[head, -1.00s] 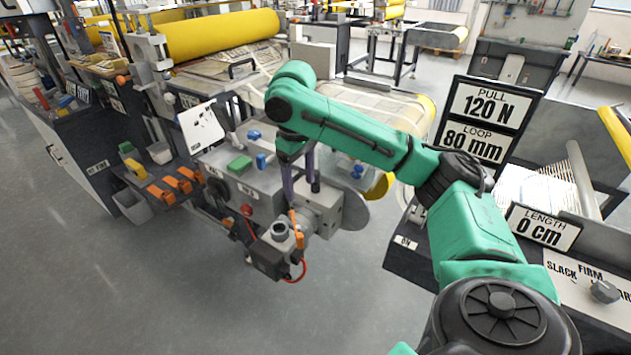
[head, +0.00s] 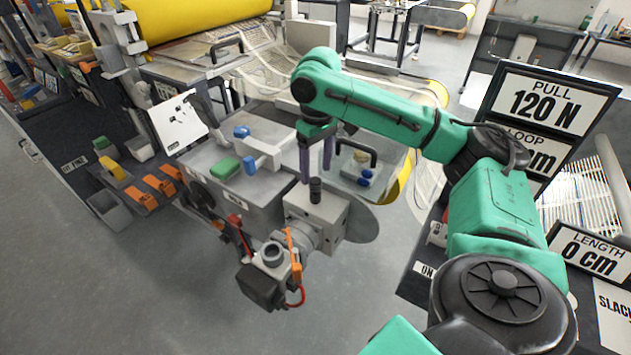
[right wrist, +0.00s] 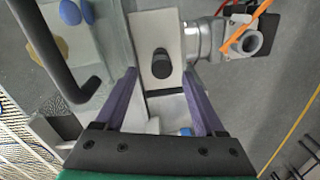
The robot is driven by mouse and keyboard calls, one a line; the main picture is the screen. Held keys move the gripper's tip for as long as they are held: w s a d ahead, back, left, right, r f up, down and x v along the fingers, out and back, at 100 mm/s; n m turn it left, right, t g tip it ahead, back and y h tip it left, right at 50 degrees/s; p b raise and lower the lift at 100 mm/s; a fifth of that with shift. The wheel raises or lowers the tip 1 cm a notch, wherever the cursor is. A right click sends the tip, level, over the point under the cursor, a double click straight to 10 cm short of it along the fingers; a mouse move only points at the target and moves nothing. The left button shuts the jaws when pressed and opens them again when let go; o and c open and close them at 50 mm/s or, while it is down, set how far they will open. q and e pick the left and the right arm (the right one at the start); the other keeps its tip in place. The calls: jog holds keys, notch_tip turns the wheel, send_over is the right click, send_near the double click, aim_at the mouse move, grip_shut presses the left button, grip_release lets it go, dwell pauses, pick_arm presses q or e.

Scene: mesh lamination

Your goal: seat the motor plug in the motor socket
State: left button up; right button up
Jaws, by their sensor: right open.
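A grey round motor socket (head: 272,253) with an open ring faces up on the black motor (head: 262,287); it also shows in the right wrist view (right wrist: 248,43). A short black cylinder, which looks like the motor plug (head: 315,190), stands upright on a grey block (head: 318,212) beside the motor. My right gripper (head: 316,180) is open with its purple fingers down, just behind or above this cylinder. In the right wrist view the cylinder (right wrist: 161,64) lies centred, just beyond the fingertips, and nothing is held. I cannot tell the exact height gap. My left gripper is out of view.
An orange strip (head: 293,252) and a red cable (head: 298,296) lie close to the socket. A clear guard with a black handle (head: 358,150) is right of the gripper. Open floor (head: 180,290) lies in front.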

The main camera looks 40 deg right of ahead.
aim_at(316, 180)
jog(key=f, duration=0.4)
jog(key=shift+s+a+f, duration=0.15)
jog(key=shift+a+f, duration=0.1)
jog(key=shift+f, duration=0.05)
jog(key=shift+c, duration=1)
grip_shut()
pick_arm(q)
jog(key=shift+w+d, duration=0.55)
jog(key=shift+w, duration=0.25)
